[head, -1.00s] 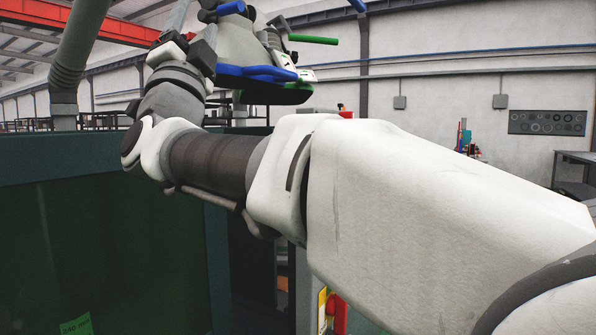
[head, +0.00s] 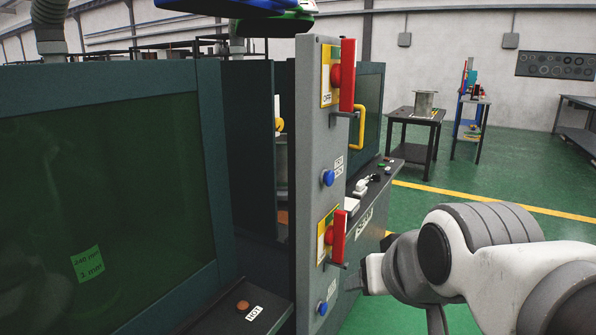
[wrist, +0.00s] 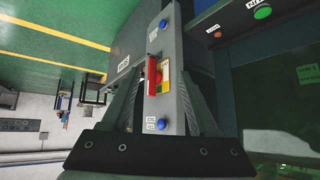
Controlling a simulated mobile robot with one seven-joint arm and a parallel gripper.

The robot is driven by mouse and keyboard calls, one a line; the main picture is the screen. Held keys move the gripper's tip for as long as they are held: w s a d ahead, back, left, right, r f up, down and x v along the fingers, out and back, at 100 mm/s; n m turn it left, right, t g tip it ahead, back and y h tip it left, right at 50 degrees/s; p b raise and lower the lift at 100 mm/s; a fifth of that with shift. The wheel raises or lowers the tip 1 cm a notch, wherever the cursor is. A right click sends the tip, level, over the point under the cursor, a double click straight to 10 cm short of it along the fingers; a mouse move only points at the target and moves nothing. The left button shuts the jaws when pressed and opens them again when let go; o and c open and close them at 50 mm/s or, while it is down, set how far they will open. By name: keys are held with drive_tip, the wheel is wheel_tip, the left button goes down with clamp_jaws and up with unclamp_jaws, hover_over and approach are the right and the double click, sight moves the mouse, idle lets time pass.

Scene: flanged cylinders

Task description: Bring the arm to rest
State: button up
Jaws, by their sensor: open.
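My arm shows at the lower right of the head view as white and grey links, low in front of the machine's control post. My gripper (wrist: 163,75) shows in the wrist view, with its dark mount along the bottom and two grey fingers standing apart. It is open, and nothing shows held between the fingers. Beyond them is the grey control post (wrist: 170,108) with a red switch and blue buttons. The gap between fingers and post cannot be told.
The control post (head: 311,180) stands beside a dark machine with a green window (head: 95,200). A flanged metal cylinder (head: 425,104) stands on a table (head: 412,160) at the back. Green floor (head: 480,190) is open to the right.

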drive_tip(key=s+d+f+g, duration=0.35)
drive_tip(key=s+f, duration=0.25)
drive_tip(key=s, duration=0.2)
wheel_tip(320, 180, up, 22)
drive_tip(key=p, duration=2.2)
drive_tip(key=shift+w+f+h, duration=0.15)
drive_tip(key=shift+f+h, duration=0.05)
drive_tip(key=shift+h, duration=0.2)
drive_tip(key=shift+d+t, duration=0.1)
drive_tip(key=shift+t, duration=0.15)
